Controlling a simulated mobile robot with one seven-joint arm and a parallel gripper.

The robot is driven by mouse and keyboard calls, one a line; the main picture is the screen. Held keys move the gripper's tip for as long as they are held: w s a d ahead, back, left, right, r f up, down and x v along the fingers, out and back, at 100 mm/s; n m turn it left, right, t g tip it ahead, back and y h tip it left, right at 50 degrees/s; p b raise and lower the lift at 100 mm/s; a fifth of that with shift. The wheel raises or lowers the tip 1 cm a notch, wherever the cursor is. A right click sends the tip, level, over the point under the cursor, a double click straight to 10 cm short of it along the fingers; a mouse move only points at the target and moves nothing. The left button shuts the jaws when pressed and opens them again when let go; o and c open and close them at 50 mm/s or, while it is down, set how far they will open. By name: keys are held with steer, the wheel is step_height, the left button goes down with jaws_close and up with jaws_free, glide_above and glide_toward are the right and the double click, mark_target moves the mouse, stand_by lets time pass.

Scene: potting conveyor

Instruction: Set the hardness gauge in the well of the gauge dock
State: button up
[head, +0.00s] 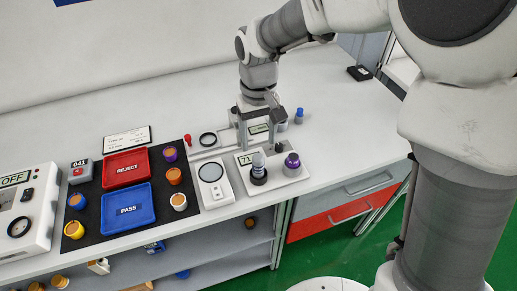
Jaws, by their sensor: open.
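A white plate with a small display reading 71 (246,159) stands on the bench; it looks like the gauge dock. A grey, roughly cylindrical piece (258,163) stands upright on a black ring on this plate and may be the hardness gauge; I cannot tell whether it is seated in a well. A purple cup (292,162) stands on the plate's right side. My gripper (262,125) points down behind the plate, apart from the grey piece. It is open, and a small display unit shows between or behind its fingers.
Left of the plate is a white device with a round lens (211,172). A black mat holds a red REJECT tray (125,168), a blue PASS tray (128,209) and several small pots. A blue bottle (299,116) stands right of my gripper.

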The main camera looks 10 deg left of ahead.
steer(key=shift+r, duration=0.85)
steer(key=shift+d+r, duration=0.15)
steer(key=s+d+r+m+t, duration=0.35)
steer(key=d+r, duration=0.55)
steer(key=d, duration=0.5)
steer(key=s+d+r+m+t, duration=0.2)
steer(key=s+d+m, duration=0.1)
steer(key=s+d, duration=0.6)
steer(key=shift+s+d, duration=0.15)
steer(key=shift+s, duration=0.5)
steer(key=shift+r, duration=0.1)
steer(key=shift+r+p, duration=0.3)
steer(key=shift+p, duration=0.1)
